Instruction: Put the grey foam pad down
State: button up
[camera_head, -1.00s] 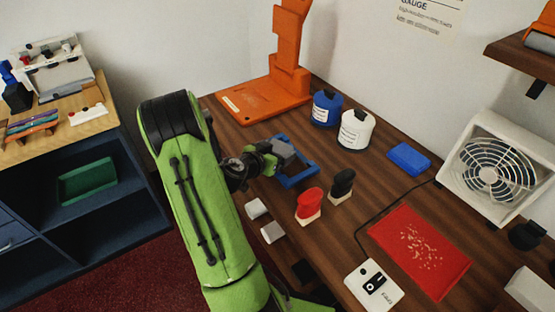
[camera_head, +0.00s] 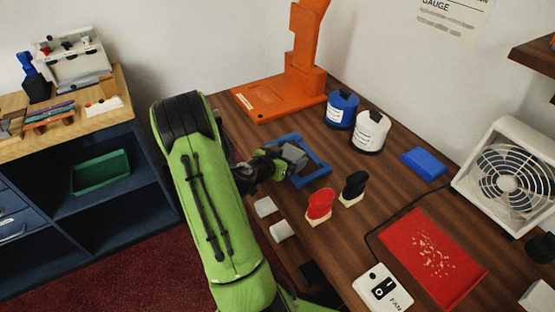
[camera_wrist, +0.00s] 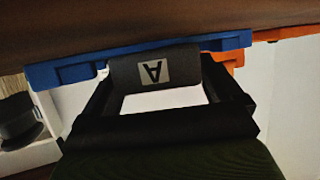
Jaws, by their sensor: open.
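The grey foam pad (camera_head: 293,154) is at the blue frame (camera_head: 318,175) on the wooden counter. Whether either jaw still touches the pad, and how the pad rests underneath, I cannot tell.
Blue (camera_head: 341,110) and white (camera_head: 369,133) jars and an orange stand (camera_head: 275,98) are behind. Two white pieces (camera_head: 265,207) lie near the edge. A red mat (camera_head: 434,257) and fan (camera_head: 513,170) are at right.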

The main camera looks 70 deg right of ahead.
jog(key=b+v, duration=0.2)
jog(key=v, duration=0.8)
jog(key=shift+w+f, duration=0.1)
jog(key=shift+f, duration=0.15)
jog(key=shift+a+r+b, duration=0.3)
jog(key=shift+a+b, duration=0.1)
jog(key=shift+b, duration=0.05)
jog(key=shift+w+a, duration=0.1)
jog(key=w+a+r+n+t+y, duration=0.1)
jog(key=w+a+n+t+y, duration=0.35)
jog(key=a, duration=0.55)
jog(key=w+a+r+n+t+y, duration=0.2)
jog(key=w+a+n+t+y, duration=0.15)
jog(key=a+n, duration=0.45)
jog(key=s+a+r+n+t+y, duration=0.1)
jog(key=a+n, duration=0.3)
jog(key=a, duration=0.4)
jog(key=s+a+r+n+t+y, duration=0.1)
jog(key=s+a+r+n+y, duration=0.1)
jog(key=a, duration=0.6)
notch_tip(320, 180, up, 2)
jog(key=n+y, duration=0.1)
jog(key=n, duration=0.2)
jog(key=shift+s+a+r+y, duration=0.15)
jog(key=shift+s+a+y, duration=0.15)
jog(key=shift+s, duration=0.1)
